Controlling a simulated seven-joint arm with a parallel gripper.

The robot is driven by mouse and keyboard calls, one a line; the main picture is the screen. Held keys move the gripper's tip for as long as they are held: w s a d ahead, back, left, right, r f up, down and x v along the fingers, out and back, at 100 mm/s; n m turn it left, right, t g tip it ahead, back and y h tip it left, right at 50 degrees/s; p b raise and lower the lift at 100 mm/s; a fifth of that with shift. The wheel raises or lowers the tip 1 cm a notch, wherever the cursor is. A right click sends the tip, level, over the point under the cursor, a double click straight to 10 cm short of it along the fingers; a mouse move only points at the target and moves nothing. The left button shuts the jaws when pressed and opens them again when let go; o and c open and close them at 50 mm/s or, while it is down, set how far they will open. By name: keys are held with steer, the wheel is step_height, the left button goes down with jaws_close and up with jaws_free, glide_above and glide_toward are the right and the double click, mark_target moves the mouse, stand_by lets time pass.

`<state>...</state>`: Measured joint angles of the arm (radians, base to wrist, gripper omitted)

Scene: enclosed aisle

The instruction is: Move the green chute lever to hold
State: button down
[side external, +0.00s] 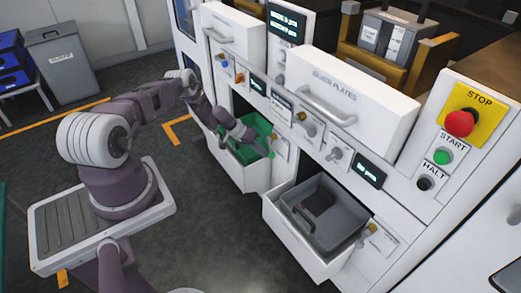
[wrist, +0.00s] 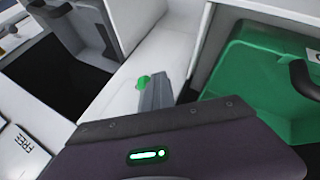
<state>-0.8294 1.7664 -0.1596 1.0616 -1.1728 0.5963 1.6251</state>
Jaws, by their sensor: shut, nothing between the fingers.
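The green chute lever shows in the wrist view as a small green knob (wrist: 143,82), against a white panel. My gripper (wrist: 156,80) is shut and empty, its grey fingers right beside the knob; I cannot tell whether they touch it. The lever's shaft is hidden or too small to make out. In the side view my gripper (side external: 252,134) is over the open drawer with the green bin (side external: 246,152), near the lever's label plate (side external: 281,145). A plate reading FREE (wrist: 25,143) is at the lower left of the wrist view.
The green bin (wrist: 235,75) fills the right of the wrist view. A second open drawer (side external: 290,238) with a grey bin (side external: 318,235) sticks out to the right, with a yellow-knobbed lever (side external: 372,229) beside it. A red stop button (side external: 460,123) is on the panel.

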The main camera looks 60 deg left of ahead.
steer(key=d, duration=0.1)
steer(key=d+h, duration=0.1)
steer(key=shift+d+r, duration=0.3)
steer(key=shift+d, duration=0.25)
steer(key=shift+r, duration=0.15)
stand_by(1.4)
steer(key=shift+r, duration=0.75)
